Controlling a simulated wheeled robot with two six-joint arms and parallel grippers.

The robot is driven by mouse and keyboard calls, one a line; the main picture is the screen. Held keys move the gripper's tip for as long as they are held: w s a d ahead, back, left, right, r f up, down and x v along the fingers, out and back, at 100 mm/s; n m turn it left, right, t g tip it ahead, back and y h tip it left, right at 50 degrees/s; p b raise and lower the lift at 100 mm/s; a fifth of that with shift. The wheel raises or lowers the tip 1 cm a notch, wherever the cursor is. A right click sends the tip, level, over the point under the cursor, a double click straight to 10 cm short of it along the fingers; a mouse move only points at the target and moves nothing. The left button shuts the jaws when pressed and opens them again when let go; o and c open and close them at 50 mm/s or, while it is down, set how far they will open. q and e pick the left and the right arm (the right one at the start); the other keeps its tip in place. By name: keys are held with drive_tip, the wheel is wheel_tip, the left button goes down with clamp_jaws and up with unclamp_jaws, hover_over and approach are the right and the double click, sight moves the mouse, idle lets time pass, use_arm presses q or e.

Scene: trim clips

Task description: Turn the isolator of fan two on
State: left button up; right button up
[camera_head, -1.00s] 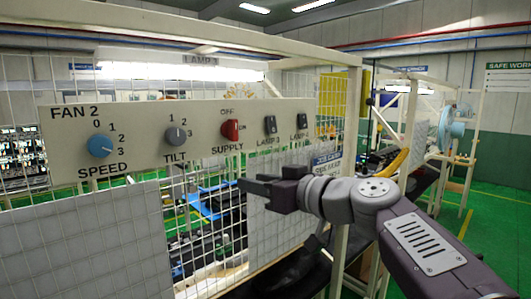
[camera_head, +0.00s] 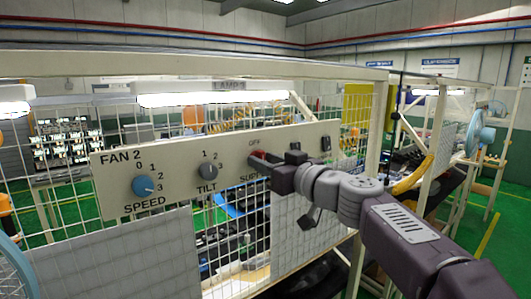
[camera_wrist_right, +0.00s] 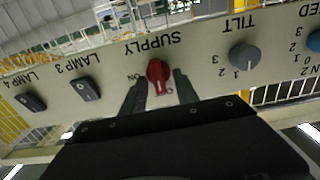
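The fan two isolator is a red rotary knob (camera_wrist_right: 158,73) marked SUPPLY on the pale FAN 2 panel (camera_head: 113,181). In the right wrist view the panel appears upside down, and the knob's pointer is toward the OFF side, with ON to its left. In the head view the knob (camera_head: 258,153) is partly hidden by my right gripper (camera_head: 268,160). In the wrist view my right gripper (camera_wrist_right: 158,88) is open, one finger on each side of the knob; I cannot tell whether they touch it. My left gripper is not in view.
On the same panel are a blue SPEED knob (camera_head: 143,186), a grey TILT knob (camera_head: 208,171) close to the red one, and black lamp switches (camera_wrist_right: 86,89). The panel hangs on a wire mesh frame. A horizontal beam (camera_head: 190,62) runs above it.

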drive_tip(key=shift+w+d, duration=0.1)
drive_tip(key=shift+w, duration=0.05)
clamp_jaws()
drive_tip(key=m+b, duration=0.2)
drive_tip(key=m, duration=0.7)
drive_tip(key=m+b, duration=0.3)
drive_tip(key=m, duration=0.5)
drive_tip(key=shift+d+f+m, duration=0.2)
drive_tip(key=shift+m, duration=0.2)
idle(0.6)
unclamp_jaws()
